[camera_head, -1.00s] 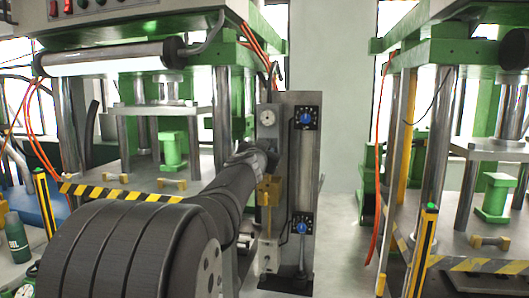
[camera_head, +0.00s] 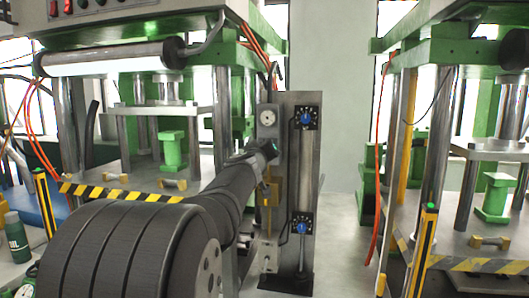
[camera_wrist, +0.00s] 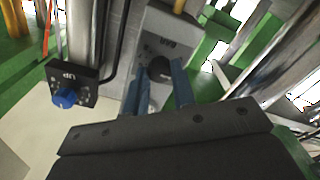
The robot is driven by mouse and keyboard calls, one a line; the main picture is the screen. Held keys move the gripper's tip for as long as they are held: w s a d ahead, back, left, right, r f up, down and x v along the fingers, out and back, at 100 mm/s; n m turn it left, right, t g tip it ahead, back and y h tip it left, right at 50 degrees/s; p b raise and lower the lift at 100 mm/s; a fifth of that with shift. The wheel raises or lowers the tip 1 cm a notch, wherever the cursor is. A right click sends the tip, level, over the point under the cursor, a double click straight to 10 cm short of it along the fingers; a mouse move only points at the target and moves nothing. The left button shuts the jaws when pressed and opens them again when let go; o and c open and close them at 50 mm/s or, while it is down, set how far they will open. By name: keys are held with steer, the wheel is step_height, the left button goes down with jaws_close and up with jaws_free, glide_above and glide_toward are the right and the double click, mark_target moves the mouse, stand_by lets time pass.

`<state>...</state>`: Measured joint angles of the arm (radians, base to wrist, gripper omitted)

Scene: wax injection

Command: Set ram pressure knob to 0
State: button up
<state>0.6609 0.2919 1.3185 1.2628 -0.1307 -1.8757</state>
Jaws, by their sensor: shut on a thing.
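In the wrist view, the ram pressure knob (camera_wrist: 157,65) is a small dark round knob on a grey block with partly legible "RAM" lettering. My gripper (camera_wrist: 159,72) has its two blue fingers on either side of the knob and is shut on it. The knob's pointer and scale cannot be read. In the head view, the end of my arm reaches the left side of the upright grey panel (camera_head: 286,180). My fingers and the ram knob are hidden there.
A blue knob (camera_wrist: 65,97) on a black "UP" plate is left of my fingers. The panel carries an upper blue knob (camera_head: 305,118), a lower blue knob (camera_head: 303,227) and a white gauge (camera_head: 267,118). A green press (camera_head: 490,195) stands at right, with open floor between.

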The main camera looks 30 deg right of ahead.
steer(key=n, duration=0.5)
steer(key=shift+n, duration=0.4)
stand_by(0.3)
steer(key=o, duration=1)
steer(key=v, duration=1.7)
steer(key=shift+s+a+r, duration=0.1)
